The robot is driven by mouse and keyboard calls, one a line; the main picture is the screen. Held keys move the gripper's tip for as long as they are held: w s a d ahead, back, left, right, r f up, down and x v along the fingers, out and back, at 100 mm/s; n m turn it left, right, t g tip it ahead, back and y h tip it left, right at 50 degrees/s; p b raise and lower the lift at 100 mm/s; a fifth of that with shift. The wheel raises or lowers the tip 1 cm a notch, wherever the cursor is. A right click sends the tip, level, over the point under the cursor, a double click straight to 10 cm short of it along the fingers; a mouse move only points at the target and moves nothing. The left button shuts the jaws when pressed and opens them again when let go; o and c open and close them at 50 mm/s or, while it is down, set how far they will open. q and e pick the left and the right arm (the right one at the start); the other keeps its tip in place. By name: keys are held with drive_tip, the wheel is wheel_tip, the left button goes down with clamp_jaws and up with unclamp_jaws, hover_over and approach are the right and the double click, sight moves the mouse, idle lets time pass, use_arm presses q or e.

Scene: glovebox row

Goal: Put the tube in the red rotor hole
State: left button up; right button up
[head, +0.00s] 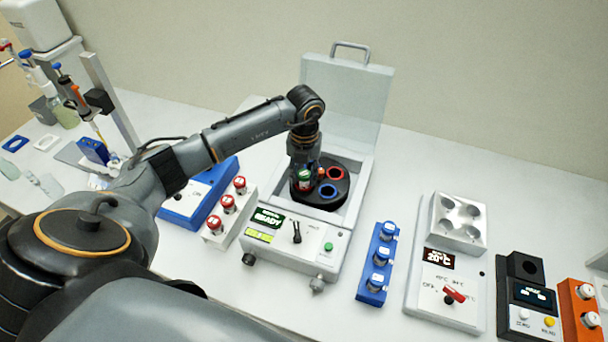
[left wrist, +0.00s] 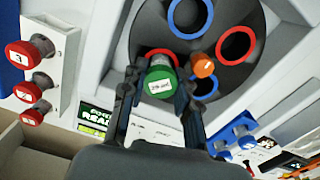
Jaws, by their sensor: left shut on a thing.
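The green-capped tube (head: 304,176) is in my left gripper (head: 305,165), over the left side of the dark rotor (head: 341,197) in the open centrifuge. In the left wrist view the tube's green cap (left wrist: 161,82) with a white label sits between the fingers of my left gripper (left wrist: 160,88). A red-ringed hole (left wrist: 160,51) shows partly behind the cap; I cannot tell how far the tube is in it. Another red-ringed hole (left wrist: 236,45) is empty at the right. Two blue-ringed holes (left wrist: 190,17) (left wrist: 206,87) also show. My right gripper is out of view.
An orange knob-like part (left wrist: 203,66) stands near the rotor middle, close to the fingers. The open lid (head: 347,105) rises behind. A white rack (head: 229,213) of red-capped tubes stands left, a blue rack (head: 378,264) right. A heater block (head: 449,262) stands farther right.

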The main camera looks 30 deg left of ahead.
use_arm(q)
drive_tip(key=shift+f, duration=0.2)
drive_tip(key=o, duration=1)
drive_tip(key=shift+r, duration=0.1)
drive_tip(key=shift+r+p, duration=0.3)
wheel_tip(320, 180, up, 12)
drive_tip(key=b, duration=0.4)
drive_tip(key=shift+f+b, duration=0.15)
drive_tip(key=shift+b, duration=0.15)
